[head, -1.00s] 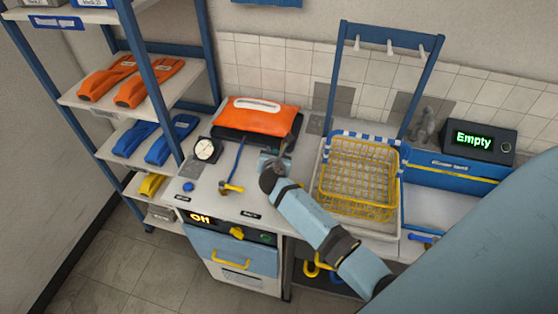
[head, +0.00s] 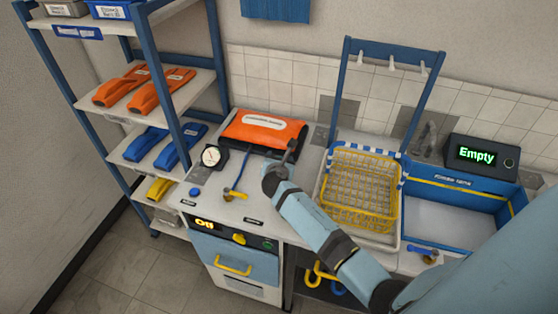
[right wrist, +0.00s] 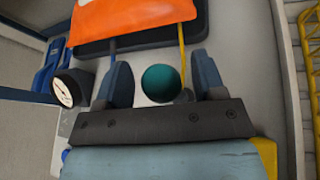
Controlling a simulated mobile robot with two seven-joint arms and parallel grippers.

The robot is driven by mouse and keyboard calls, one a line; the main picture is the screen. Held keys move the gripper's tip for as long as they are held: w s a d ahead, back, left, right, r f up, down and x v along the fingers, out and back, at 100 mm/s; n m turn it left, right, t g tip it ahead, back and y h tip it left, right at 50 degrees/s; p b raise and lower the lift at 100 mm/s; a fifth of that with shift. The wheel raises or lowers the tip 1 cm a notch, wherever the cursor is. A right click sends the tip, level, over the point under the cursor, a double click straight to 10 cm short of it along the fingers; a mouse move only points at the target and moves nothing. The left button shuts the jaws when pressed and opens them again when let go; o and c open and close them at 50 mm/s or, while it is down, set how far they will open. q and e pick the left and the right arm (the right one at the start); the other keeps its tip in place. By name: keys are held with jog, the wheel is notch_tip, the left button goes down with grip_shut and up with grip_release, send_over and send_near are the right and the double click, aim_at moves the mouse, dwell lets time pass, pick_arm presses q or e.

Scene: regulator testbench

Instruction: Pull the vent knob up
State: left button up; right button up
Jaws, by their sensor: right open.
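A round dark-teal knob (right wrist: 161,83), which looks like the vent knob, shows in the right wrist view. It lies between the two fingers of my right gripper (right wrist: 160,88), with a visible space on each side. The gripper is open and holds nothing. In the head view my right gripper (head: 289,153) is over the back right of the white bench (head: 215,208), just in front of the orange bag, and its arm hides the knob. My left gripper is not in view.
An orange bag (head: 262,130) lies at the back of the bench. A round gauge (head: 211,157) and a yellow-handled valve (head: 235,194) stand left of my gripper. A yellow wire basket (head: 362,187) is to the right, beside a blue bin (head: 465,180).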

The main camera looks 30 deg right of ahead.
jog(key=shift+a, duration=0.1)
jog(key=v, duration=1.3)
jog(key=shift+s+a+r+b, duration=0.2)
jog(key=shift+s+b, duration=0.1)
jog(key=shift+b, duration=0.15)
jog(key=s+f+m+y, duration=0.1)
jog(key=f, duration=0.1)
jog(key=s+a+f+m+y, duration=0.1)
jog(key=s, duration=0.1)
jog(key=s+a+f+m+y, duration=0.1)
jog(key=f+m, duration=0.1)
jog(key=shift+s+a+f, duration=0.2)
jog(key=shift+s+f, duration=0.1)
jog(key=shift+f, duration=0.05)
jog(key=s+a+f+m+y, duration=0.3)
jog(key=s+m+y, duration=0.1)
jog(key=s+m, duration=0.5)
jog(key=s+a+f+m+y, duration=0.3)
jog(key=s+a+m+y, duration=0.1)
jog(key=s+m, duration=0.5)
jog(key=shift+m, duration=0.6)
